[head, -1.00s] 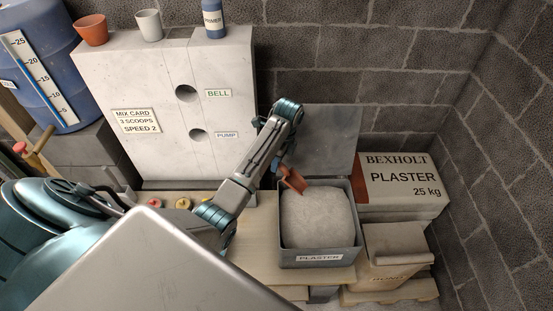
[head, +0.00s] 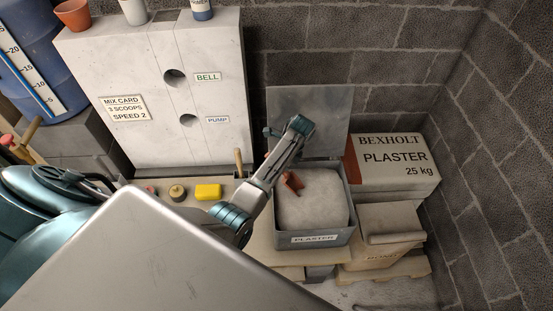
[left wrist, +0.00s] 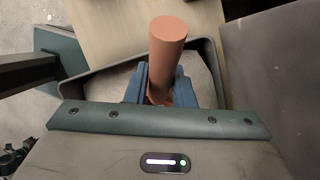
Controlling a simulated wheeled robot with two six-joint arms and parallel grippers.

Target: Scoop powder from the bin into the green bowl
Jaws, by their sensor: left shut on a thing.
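The grey bin (head: 349,232) labelled PLASTER stands open on the bench, with pale powder (head: 318,203) heaped inside. An orange-brown scoop (head: 292,184) is at the left back part of the powder; I cannot tell whether it touches it. My left gripper (left wrist: 162,92) is shut on the scoop, whose round handle (left wrist: 168,45) points up at the camera in the left wrist view. My arm mostly hides the gripper in the head view. The green bowl and my right gripper do not show.
The bin's raised lid (head: 308,115) stands behind it. A plaster sack (head: 400,170) and a tan container (head: 385,240) are to its right. A yellow block (head: 208,191) lies left of my arm. A grey panel (head: 150,110) stands behind the bench.

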